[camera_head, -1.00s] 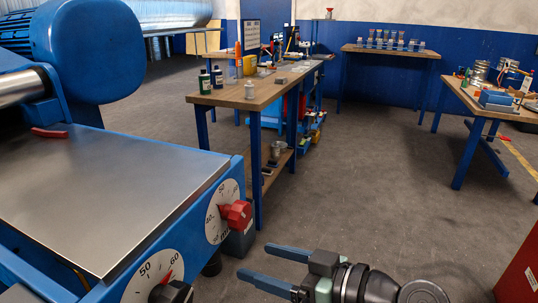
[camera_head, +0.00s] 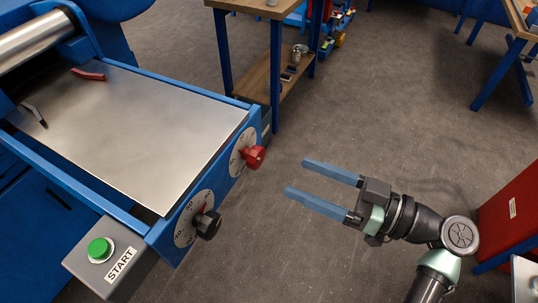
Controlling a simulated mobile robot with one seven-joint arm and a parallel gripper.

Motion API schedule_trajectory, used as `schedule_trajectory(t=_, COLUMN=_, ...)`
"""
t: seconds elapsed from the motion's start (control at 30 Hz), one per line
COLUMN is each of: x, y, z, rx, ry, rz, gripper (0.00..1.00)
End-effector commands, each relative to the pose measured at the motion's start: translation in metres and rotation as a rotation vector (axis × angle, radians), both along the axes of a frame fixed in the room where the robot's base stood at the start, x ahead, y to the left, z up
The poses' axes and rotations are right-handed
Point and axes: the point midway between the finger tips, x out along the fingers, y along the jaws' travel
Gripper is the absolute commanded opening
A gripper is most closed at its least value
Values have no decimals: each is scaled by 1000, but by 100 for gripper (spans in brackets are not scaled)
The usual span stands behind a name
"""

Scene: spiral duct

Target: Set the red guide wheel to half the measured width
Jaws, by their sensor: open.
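The red guide wheel (camera_head: 254,157) sits on the right face of the blue machine, in front of a white numbered dial (camera_head: 237,163). Its exact setting is too small to read. A black wheel (camera_head: 208,224) with a second white dial (camera_head: 185,229) is nearer on the same face. My gripper (camera_head: 294,178) is to the right of both wheels, apart from them. Its two blue fingers are spread, point left, and hold nothing.
A grey metal plate (camera_head: 140,130) tops the machine, with a red-handled item (camera_head: 88,74) and a dark tool (camera_head: 35,114) on it. A green START button (camera_head: 100,249) is at the near corner. A workbench (camera_head: 265,8) stands behind. A red cabinet (camera_head: 511,212) is right. Floor between is clear.

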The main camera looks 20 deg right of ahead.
Motion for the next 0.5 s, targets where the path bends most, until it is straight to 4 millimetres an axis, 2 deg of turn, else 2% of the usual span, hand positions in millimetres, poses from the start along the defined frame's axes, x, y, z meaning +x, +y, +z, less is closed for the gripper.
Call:
schedule_trajectory(t=0.2, x=36, y=28, z=2, rx=0, ry=1, rz=2, gripper=81)
schedule_trajectory(t=0.5, x=59, y=46, z=1, rx=1, ry=1, rz=-1, gripper=81)
